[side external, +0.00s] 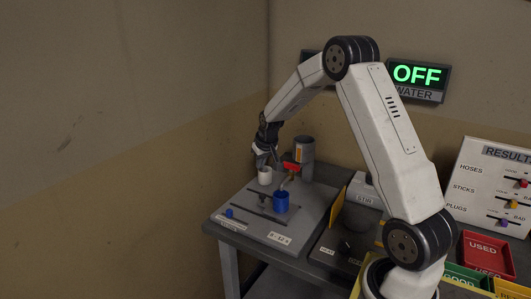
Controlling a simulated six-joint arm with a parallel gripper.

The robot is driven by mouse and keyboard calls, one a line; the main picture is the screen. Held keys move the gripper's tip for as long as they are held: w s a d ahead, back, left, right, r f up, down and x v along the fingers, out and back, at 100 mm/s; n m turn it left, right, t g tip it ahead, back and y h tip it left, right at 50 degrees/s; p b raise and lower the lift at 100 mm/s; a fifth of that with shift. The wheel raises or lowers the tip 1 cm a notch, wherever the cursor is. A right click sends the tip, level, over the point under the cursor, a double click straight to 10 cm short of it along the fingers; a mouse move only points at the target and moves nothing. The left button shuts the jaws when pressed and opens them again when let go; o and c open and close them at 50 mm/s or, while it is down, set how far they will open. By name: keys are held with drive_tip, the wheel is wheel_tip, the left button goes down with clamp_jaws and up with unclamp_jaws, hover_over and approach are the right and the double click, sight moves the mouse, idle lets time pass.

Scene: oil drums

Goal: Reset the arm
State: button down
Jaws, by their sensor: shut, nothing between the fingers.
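My gripper (264,156) hangs at the end of my bent white arm, pointing down over the back left of the grey work table. It is shut and holds nothing. A white cup (265,176) stands on the table just below my fingertips; I cannot tell whether they touch it. A blue cup (281,201) stands nearer the front, to the right of the white cup. A tap with a red handle (291,167) sits between my gripper and a grey cylinder (304,149) with an orange label.
A lit green OFF sign (417,74) hangs on the back wall. A results board (492,183) with coloured sliders stands at the right. Red (487,253), green and yellow bins lie before it. A blue knob (229,212) is at the table's front left. The air left of the table is free.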

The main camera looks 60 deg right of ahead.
drive_tip(key=shift+a+r, duration=0.1)
drive_tip(key=shift+r, duration=0.05)
drive_tip(key=s+a+r+n+y, duration=0.1)
drive_tip(key=s+a, duration=0.2)
drive_tip(key=a, duration=0.5)
drive_tip(key=s+a+n, duration=0.2)
drive_tip(key=s+a, duration=0.2)
drive_tip(key=a, duration=0.5)
drive_tip(key=s+a+n+g, duration=0.1)
drive_tip(key=s+a+n, duration=0.1)
drive_tip(key=s+a, duration=0.8)
drive_tip(key=shift+s+f+y, duration=0.4)
drive_tip(key=shift+s+f, duration=0.05)
drive_tip(key=shift+s, duration=0.45)
